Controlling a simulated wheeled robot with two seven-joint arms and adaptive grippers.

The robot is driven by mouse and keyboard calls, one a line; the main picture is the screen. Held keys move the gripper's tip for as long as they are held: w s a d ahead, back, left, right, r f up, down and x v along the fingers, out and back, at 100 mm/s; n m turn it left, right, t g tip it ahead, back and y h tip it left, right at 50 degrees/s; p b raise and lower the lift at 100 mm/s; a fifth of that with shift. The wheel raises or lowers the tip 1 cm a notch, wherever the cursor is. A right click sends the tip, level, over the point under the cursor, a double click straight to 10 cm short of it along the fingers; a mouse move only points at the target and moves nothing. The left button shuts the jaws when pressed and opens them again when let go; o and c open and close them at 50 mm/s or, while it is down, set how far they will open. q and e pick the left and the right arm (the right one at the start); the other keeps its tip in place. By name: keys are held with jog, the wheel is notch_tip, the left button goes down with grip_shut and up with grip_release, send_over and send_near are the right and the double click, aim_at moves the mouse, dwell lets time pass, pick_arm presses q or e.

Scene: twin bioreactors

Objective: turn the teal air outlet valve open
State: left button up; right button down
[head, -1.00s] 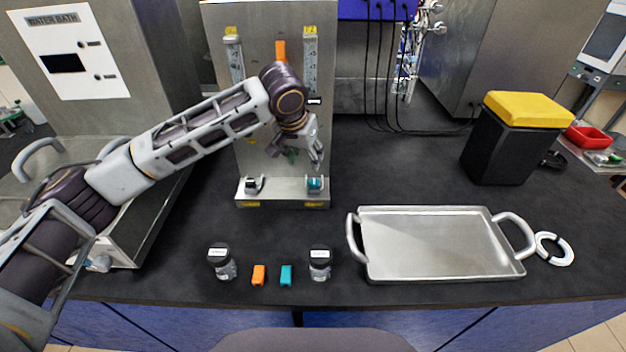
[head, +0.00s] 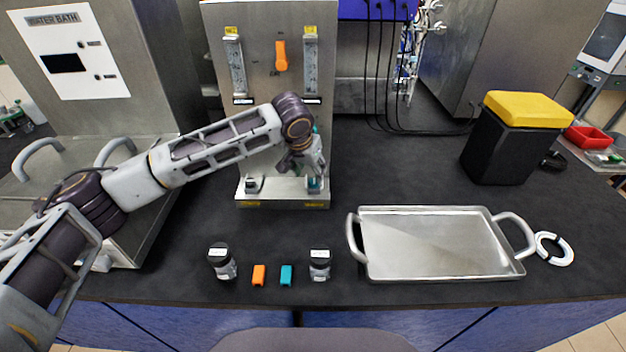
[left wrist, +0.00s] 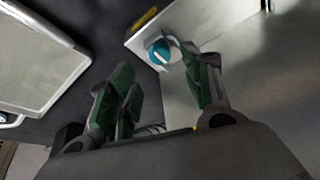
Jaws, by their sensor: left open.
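A teal round piece (left wrist: 158,54) with a white pointer-like strip sits in a grey bracket on the steel base ledge, and it shows in the head view (head: 314,183) at the ledge's right end. I cannot tell from its shape alone that it is the air outlet valve. My left gripper (head: 312,172) is just above it, pointing down, open and empty. In the left wrist view its green-padded fingers (left wrist: 158,80) lie either side of the line to the teal piece, apart from it. A sliver of teal (head: 316,130) also shows behind the gripper, mostly hidden. My right gripper is out of view.
An orange handle (head: 281,56) is on the steel panel (head: 262,85) between two flow tubes. A grey fitting (head: 253,184) sits at the ledge's left. Two jars, orange and teal blocks, and a steel tray (head: 430,240) are in front. The bench between is clear.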

aim_at(314, 182)
pick_arm(q)
jog(key=x, duration=0.6)
jog(key=shift+w+f, duration=0.15)
jog(key=shift+f, duration=0.05)
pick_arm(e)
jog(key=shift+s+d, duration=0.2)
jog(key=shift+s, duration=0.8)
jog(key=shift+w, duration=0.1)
